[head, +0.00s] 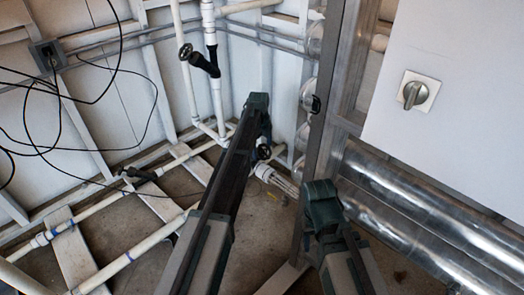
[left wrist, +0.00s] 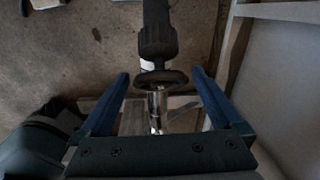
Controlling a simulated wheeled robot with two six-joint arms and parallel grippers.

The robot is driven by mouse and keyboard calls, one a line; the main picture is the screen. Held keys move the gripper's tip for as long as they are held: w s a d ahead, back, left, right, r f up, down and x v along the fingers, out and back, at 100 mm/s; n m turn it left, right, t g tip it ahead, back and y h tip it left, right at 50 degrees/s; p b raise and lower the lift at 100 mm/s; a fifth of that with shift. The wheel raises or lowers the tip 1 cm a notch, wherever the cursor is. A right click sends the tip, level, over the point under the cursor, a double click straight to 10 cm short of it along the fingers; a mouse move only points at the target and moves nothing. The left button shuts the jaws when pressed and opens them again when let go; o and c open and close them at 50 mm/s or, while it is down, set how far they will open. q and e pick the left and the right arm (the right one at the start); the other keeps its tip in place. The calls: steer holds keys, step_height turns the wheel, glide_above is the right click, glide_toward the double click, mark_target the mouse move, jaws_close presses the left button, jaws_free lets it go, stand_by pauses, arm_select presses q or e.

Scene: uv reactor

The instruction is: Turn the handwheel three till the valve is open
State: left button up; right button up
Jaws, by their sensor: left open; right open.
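A dark round handwheel (left wrist: 161,78) on a valve shows between the two blue fingers of my left gripper (left wrist: 160,73) in the left wrist view. The fingers are spread, with a gap on each side of the wheel; how deep it sits between them I cannot tell. In the head view a small dark handwheel (head: 264,152) shows just below the end of my left arm, by my left gripper (head: 265,132). My right gripper (head: 322,198) is at lower right, away from the wheels, its fingers not clearly visible. No number shows on any wheel.
Another black handwheel (head: 186,52) sits on the upper white pipes. A dark valve part (head: 138,173) lies on the low left pipe. Large shiny pipes (head: 410,210) and a white cabinet with a grey knob (head: 414,94) stand at right. Black cables hang at left.

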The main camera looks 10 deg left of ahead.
mark_target(261, 154)
arm_select(q)
steer(key=shift+c, duration=0.3)
steer(key=c, duration=0.9)
steer(key=shift+c, duration=0.2)
steer(key=shift+s, duration=0.15)
steer(key=shift+s+a+f+n+t+h+b, duration=0.15)
steer(key=shift+s+n+t+h+b, duration=0.2)
steer(key=shift+n+t, duration=0.45)
steer(key=shift+s+n+t+b, duration=0.15)
steer(key=shift+n+t+b, duration=0.25)
steer(key=shift+n+t, duration=0.15)
steer(key=n+t+b, duration=0.2)
steer(key=s+n+t+b, duration=0.1)
steer(key=shift+f+n+h, duration=0.25)
steer(key=shift+f+h, duration=0.1)
steer(key=n+t+b, duration=0.2)
steer(key=b, duration=0.1)
steer(key=n+t+y+b, duration=0.1)
steer(key=n+t+b, duration=0.1)
steer(key=shift+s+f, duration=0.25)
steer(key=shift+f, duration=0.15)
steer(key=shift+d+n+t+y+b, duration=0.15)
steer(key=shift+n+t+y+b, duration=0.35)
steer(key=shift+n+b, duration=0.5)
steer(key=shift+d+n+t+y+b, duration=0.15)
steer(key=shift+n+t+y+b, duration=0.15)
steer(key=shift+n+t+b, duration=0.45)
